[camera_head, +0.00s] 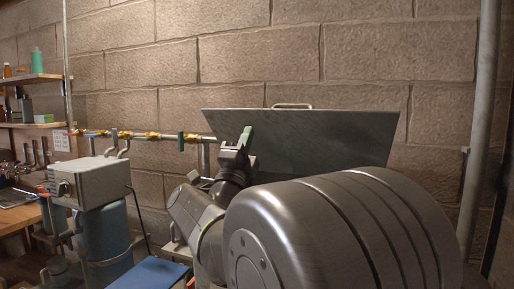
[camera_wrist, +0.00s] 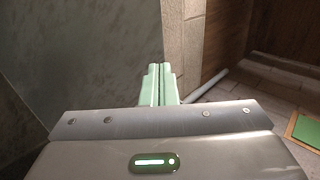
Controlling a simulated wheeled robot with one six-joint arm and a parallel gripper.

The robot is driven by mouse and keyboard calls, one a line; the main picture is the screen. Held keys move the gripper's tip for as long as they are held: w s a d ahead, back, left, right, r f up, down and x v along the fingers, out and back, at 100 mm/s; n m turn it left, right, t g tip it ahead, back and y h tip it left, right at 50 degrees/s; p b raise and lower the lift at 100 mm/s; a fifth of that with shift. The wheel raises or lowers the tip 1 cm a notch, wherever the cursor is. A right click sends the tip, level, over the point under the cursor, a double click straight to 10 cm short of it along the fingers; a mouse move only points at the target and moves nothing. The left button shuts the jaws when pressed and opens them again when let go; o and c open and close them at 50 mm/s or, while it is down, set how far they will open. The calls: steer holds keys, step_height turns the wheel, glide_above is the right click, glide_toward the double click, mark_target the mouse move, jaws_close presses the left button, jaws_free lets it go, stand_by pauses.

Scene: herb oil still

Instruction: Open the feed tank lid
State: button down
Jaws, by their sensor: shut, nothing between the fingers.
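The feed tank lid (camera_head: 335,137) is a flat dark grey panel standing raised and tilted in front of the block wall, with a bar handle (camera_head: 292,106) on its top edge. My gripper (camera_head: 247,135) is in front of the lid's left part, its green fingers together and empty. I cannot tell in the head view whether it touches the lid. In the wrist view the shut fingers (camera_wrist: 160,84) point ahead beside a grey surface (camera_wrist: 90,50) on the left, which looks like the lid. The tank's body is hidden behind my arm.
A pipe with brass fittings (camera_head: 152,135) runs along the wall at left. A grey box (camera_head: 92,182) sits above a blue vessel (camera_head: 105,235). A vertical pipe (camera_head: 480,130) stands at right. Shelves (camera_head: 38,78) with bottles are far left.

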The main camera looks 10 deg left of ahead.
mark_target(256, 111)
steer(key=p+x, duration=0.1)
steer(key=x, duration=0.4)
steer(key=shift+w+r+p, duration=0.2)
steer(key=shift+w+p, duration=0.05)
steer(key=shift+p, duration=0.05)
steer(key=shift+r, duration=0.1)
steer(key=shift+w+d+r+p, duration=0.1)
steer(key=shift+w+r+p, duration=0.05)
steer(key=shift+r+p, duration=0.25)
steer(key=w+r+g+p, duration=0.1)
steer(key=p, duration=0.1)
steer(key=w+r+g+p, duration=0.1)
steer(key=w+r+p, duration=0.1)
steer(key=p, duration=0.1)
steer(key=w+d+r+g+p, duration=0.1)
steer(key=w+r+p, duration=0.1)
steer(key=p, duration=0.1)
steer(key=shift+w, duration=0.1)
steer(key=shift+g+y, duration=0.3)
steer(key=shift+g, duration=0.1)
steer(key=p+x, duration=0.2)
steer(key=x, duration=0.2)
steer(key=shift+w, duration=0.25)
steer(key=shift+d, duration=0.1)
